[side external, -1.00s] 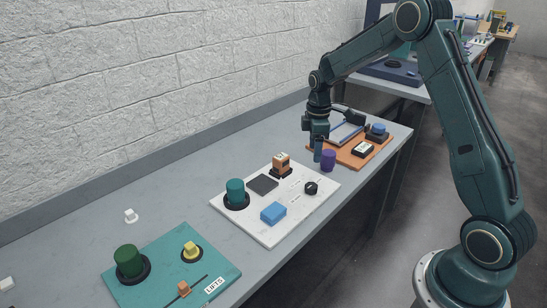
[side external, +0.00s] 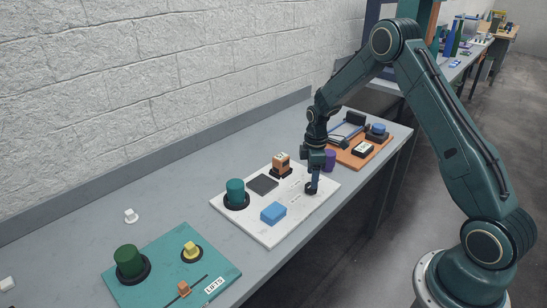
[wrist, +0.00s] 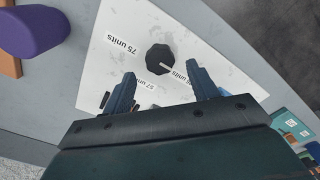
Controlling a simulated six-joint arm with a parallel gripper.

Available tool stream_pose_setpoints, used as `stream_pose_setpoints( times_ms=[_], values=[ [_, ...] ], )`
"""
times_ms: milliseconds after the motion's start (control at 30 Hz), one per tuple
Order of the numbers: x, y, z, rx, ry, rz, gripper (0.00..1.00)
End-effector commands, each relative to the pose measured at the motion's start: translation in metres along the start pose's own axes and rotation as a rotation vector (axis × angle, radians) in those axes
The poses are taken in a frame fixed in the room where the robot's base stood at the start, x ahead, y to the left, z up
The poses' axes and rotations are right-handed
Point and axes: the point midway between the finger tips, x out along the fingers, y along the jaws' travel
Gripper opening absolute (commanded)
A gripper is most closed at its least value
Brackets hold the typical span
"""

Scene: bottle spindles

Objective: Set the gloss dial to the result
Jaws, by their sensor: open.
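The dial (side external: 310,188) is a small dark knob on the right part of a white board (side external: 262,232). In the wrist view the dial (wrist: 158,57) is a faceted black knob with a pale pointer towards the lower right. Labels stand around it: one reads "75 units" (wrist: 121,39); another, below, seems to read "57 units"; a third, by the pointer, is partly hidden by a finger. My gripper (side external: 313,187) points down over the dial. In the wrist view my gripper (wrist: 161,76) is open, its fingers apart, with the dial ahead between them, not gripped.
The white board also bears a teal cylinder (side external: 235,190), an orange block (side external: 281,160), a dark square pad (side external: 262,184) and a blue block (side external: 273,211). A purple cylinder (side external: 330,158) stands close behind my gripper. A teal board (side external: 140,293) lies front left.

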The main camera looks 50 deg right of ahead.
Motion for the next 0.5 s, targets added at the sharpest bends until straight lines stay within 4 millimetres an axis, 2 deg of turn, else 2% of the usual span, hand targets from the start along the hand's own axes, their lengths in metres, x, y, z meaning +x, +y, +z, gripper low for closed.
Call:
stream_pose_setpoints(
  times_ms=[200, 500],
  values=[
    [0.028, 0.000, 0.000, 0.000, 0.000, -0.001, 0.59],
    [0.041, 0.000, 0.000, 0.000, 0.001, 0.001, 0.59]
  ],
)
